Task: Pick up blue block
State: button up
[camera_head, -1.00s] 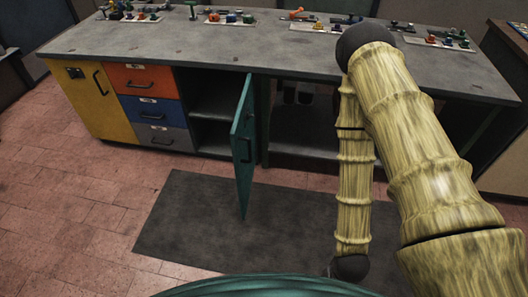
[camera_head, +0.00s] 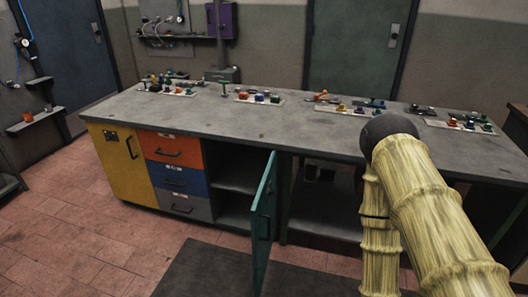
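The long grey workbench (camera_head: 300,122) stands ahead, with several small coloured pieces on trays along its far edge. A small blue piece (camera_head: 260,98) sits on the tray left of the middle; it is too small to tell whether it is the blue block. My arm (camera_head: 436,215) shows at the right, in bamboo-like segments with a dark elbow, in front of the bench. My gripper is out of view, below the picture.
A teal cabinet door (camera_head: 264,222) stands open toward me, beside open shelves. Orange, blue and grey drawers (camera_head: 170,148) and a yellow cabinet (camera_head: 118,160) are shut at the left. A dark mat (camera_head: 212,270) lies on the tiled floor. The bench's near top is mostly clear.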

aim_at(260, 97)
jog(key=u, duration=0.4)
jog(key=i, duration=0.45)
jog(key=u, duration=1.2)
jog(key=i, duration=2.6)
jog(key=z, duration=1.4)
jog(key=i, duration=0.7)
jog(key=z, duration=0.6)
